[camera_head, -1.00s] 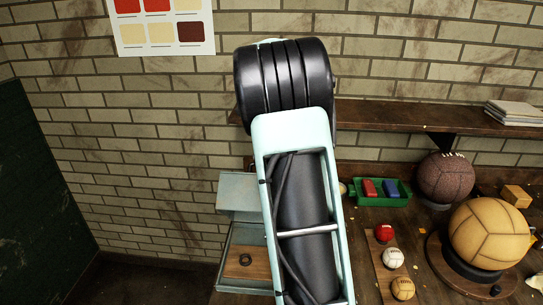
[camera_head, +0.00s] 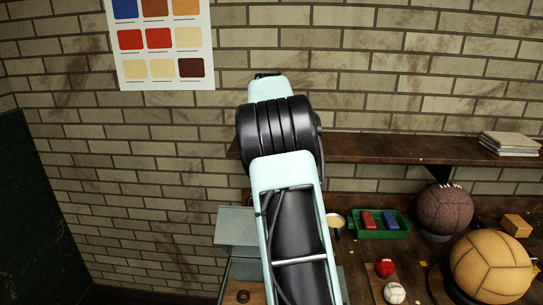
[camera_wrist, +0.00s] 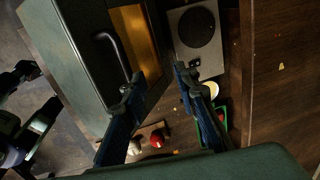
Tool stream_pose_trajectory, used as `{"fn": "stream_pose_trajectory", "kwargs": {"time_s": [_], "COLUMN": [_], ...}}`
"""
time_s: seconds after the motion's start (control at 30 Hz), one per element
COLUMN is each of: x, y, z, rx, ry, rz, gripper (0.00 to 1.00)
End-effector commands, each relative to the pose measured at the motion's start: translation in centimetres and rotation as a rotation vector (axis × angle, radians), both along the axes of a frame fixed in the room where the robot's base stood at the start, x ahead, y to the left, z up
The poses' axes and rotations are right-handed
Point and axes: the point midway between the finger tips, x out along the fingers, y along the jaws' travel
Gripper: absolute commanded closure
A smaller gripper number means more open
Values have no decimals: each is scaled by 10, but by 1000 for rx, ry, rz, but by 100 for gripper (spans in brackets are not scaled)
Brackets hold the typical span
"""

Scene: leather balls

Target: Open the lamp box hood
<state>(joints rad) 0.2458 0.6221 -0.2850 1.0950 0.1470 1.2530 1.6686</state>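The lamp box (camera_head: 236,226) is a pale teal box at the left end of the bench in the head view, partly hidden behind my arm. In the wrist view, a dark green panel, seemingly its hood (camera_wrist: 75,50), fills the upper left and has a curved dark handle (camera_wrist: 115,48). An orange-lit surface (camera_wrist: 140,38) shows beside the panel. My gripper (camera_wrist: 158,76) is open, with its two fingers apart and nothing between them. The handle lies above and left of the fingertips; I see no clear contact. My gripper is hidden in the head view.
A grey plate with a round disc (camera_wrist: 197,42) lies beyond the right finger. On the bench are a green tray (camera_head: 380,232), small balls (camera_head: 385,267), a brown ball (camera_head: 444,208) and a tan ball (camera_head: 491,267). A wooden shelf (camera_head: 380,149) runs along the brick wall.

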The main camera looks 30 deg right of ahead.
Motion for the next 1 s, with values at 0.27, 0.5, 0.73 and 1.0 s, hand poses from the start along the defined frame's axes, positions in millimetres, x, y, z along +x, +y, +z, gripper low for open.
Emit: {"fn": "stream_pose_trajectory", "kwargs": {"time_s": [0.27,0.5,0.73,1.0], "x": [11,20,29,30], "y": [-8,-15,-20,-21], "z": [15,27,39,42], "rx": [-1,0,-1,1], "ry": [0,0,-2,1], "rz": [0,-1,0,0], "gripper": [73,73,73,73]}}
